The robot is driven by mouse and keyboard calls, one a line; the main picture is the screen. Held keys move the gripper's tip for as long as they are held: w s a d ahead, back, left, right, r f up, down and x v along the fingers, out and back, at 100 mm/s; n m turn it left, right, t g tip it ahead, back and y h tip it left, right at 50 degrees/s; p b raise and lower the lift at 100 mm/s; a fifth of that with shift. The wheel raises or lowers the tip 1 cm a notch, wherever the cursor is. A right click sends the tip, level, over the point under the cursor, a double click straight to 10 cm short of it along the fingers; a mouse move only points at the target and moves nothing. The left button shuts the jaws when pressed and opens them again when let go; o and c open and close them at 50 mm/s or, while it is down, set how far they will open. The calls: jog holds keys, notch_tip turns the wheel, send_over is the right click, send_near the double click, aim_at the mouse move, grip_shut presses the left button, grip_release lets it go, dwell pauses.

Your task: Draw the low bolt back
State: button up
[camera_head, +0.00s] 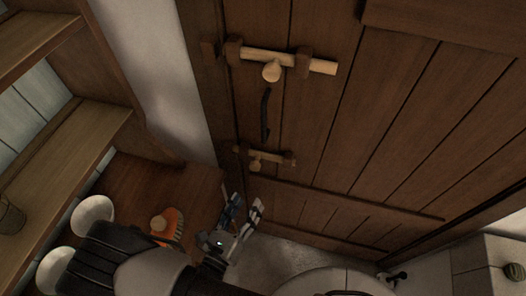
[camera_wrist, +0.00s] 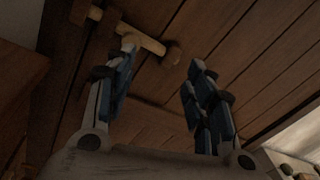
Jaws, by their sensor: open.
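The low bolt (camera_head: 268,157) is a short pale wooden bar with a round knob below it, held in dark brackets on the plank door. In the wrist view the low bolt (camera_wrist: 142,39) lies beyond the fingertips, and its knob shows by the left finger's tip. I cannot tell whether they touch. My gripper (camera_head: 243,203) is open and empty, just below the low bolt in the head view. Its two fingers also show in the wrist view (camera_wrist: 162,55), well apart. A larger upper bolt (camera_head: 318,66) with a round knob sits higher on the door.
A dark curved handle (camera_head: 265,114) is fixed to the door between the bolts. Wooden shelves (camera_head: 75,130) stand at the left. An orange brush-like object (camera_head: 174,232) and pale bowls (camera_head: 93,212) lie at the lower left. A pale wall (camera_head: 165,70) borders the door.

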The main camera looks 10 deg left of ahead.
aim_at(254, 169)
jog(key=w+f+n+y, duration=0.1)
jog(key=w, duration=0.4)
jog(key=w+f+n+y, duration=0.1)
jog(key=w, duration=0.4)
jog(key=w+a+f+n+y, duration=0.1)
jog(key=w, duration=0.4)
jog(key=shift+w+f+n+t, duration=0.1)
jog(key=shift+w+n+t, duration=0.2)
jog(key=shift+w, duration=0.1)
jog(key=shift+c, duration=0.3)
jog(key=shift+d, duration=0.1)
grip_shut()
